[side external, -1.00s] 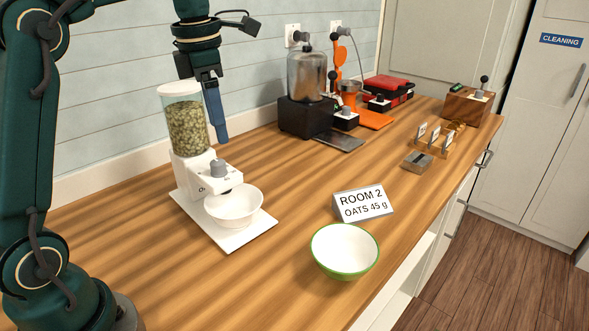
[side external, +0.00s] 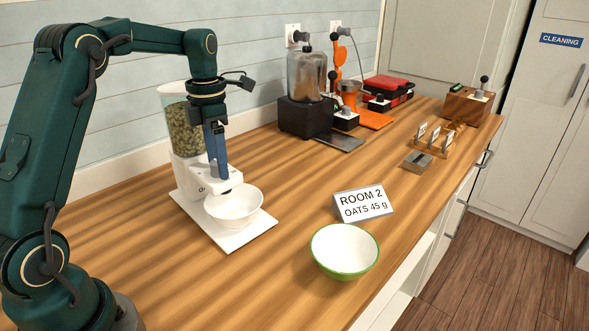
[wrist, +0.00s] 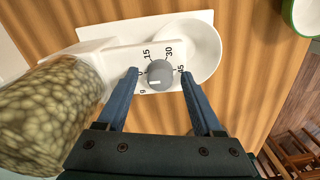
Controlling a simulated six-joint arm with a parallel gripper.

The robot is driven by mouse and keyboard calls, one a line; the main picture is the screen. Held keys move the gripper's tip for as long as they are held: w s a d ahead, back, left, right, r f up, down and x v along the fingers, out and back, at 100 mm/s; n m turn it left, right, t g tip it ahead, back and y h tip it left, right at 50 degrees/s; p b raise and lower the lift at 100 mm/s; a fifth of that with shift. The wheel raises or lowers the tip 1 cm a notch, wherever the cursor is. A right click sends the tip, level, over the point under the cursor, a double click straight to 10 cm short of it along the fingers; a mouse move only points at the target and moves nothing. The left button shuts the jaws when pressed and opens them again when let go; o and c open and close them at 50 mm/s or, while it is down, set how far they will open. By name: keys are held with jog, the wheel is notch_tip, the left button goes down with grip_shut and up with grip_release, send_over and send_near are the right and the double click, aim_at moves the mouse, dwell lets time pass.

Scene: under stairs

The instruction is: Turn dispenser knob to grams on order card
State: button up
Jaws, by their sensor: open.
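The order card (side external: 363,204) reads "ROOM 2, OATS 45 g". The white dispenser (side external: 187,165) has a clear hopper of oats and also shows in the wrist view (wrist: 90,62). Its round grey knob (wrist: 159,75) sits on a dial with 15, 30 and 45 readable; the 0 is partly hidden by a finger. A short white mark shows on the knob's lower part; its exact reading is unclear. My gripper (wrist: 160,73) is open, one finger on each side of the knob; contact is unclear. In the side view my gripper (side external: 219,175) hides the knob.
A white bowl (side external: 234,207) stands on the dispenser's base, under the spout. A green-rimmed bowl (side external: 345,251) stands near the counter's front edge. A blender-like machine (side external: 306,92), an orange device (side external: 372,118) and card holders (side external: 434,142) stand farther back. The counter between is clear.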

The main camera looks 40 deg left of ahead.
grip_shut()
